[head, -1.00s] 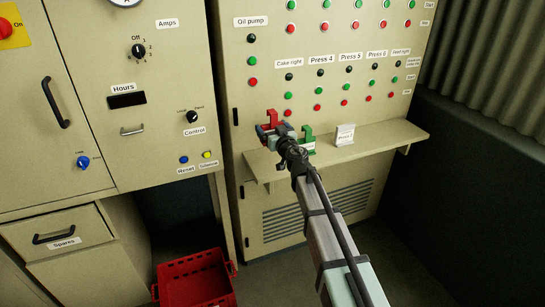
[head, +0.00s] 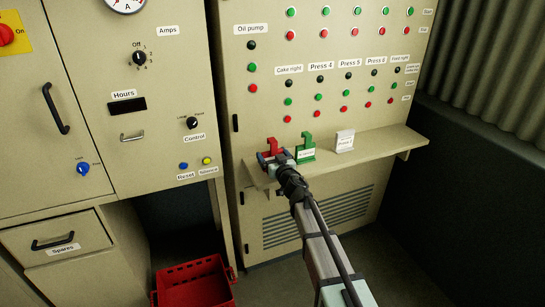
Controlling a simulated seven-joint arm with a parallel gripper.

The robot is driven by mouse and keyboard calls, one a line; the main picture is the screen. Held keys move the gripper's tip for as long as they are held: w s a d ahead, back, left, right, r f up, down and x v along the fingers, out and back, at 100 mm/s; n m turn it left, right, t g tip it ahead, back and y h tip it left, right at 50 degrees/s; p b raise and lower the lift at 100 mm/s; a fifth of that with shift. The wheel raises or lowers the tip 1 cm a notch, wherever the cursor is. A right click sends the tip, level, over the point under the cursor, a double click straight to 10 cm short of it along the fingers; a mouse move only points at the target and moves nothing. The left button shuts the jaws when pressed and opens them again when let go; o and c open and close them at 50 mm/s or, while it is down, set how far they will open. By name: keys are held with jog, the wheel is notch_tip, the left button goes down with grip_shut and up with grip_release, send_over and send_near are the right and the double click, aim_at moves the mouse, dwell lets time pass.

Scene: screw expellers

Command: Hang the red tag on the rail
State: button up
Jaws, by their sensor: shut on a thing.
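The red tag (head: 271,146) stands upright, with a hooked top, at the left end of the ledge on the control cabinet. My gripper (head: 274,158) is shut on its lower part, and the jaws and wrist hide its base. I cannot tell whether the tag touches the ledge. A green tag (head: 306,147) of similar shape stands just right of my gripper. A white tag (head: 345,140) stands farther right. I cannot make out a rail separate from the ledge (head: 385,142).
Rows of buttons and lamps (head: 348,88) cover the panel above the ledge. The ledge is clear right of the white tag. A red crate (head: 194,282) sits on the floor below left. A drawer labelled Spares (head: 58,240) is at lower left.

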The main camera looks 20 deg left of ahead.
jog(key=shift+f, duration=0.2)
jog(key=o, duration=0.7)
jog(key=shift+r, duration=0.1)
